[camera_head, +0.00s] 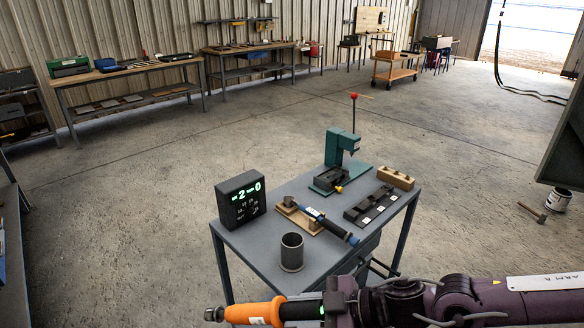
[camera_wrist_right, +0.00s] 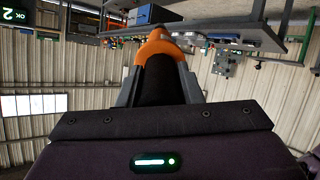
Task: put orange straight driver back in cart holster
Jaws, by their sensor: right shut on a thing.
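The orange straight driver (camera_head: 258,312) lies sideways in the front of the head view, its orange body and metal tip pointing left. My right gripper (camera_head: 325,306) is shut on its dark handle. In the right wrist view, the driver's orange part (camera_wrist_right: 160,44) extends beyond the gripper fingers (camera_wrist_right: 162,88). A grey open-topped cylinder (camera_head: 291,254), which looks like the holster, stands upright at the cart's near edge. The driver is apart from it, in front of the cart (camera_head: 250,238) in the picture. My left gripper is not in view.
The cart also holds a black display box (camera_head: 241,198), a blue-and-black driver (camera_head: 331,226) on a wooden rest, a green press (camera_head: 342,160), a dark slotted tray (camera_head: 370,205) and a wooden block (camera_head: 396,177). Open concrete floor surrounds the cart.

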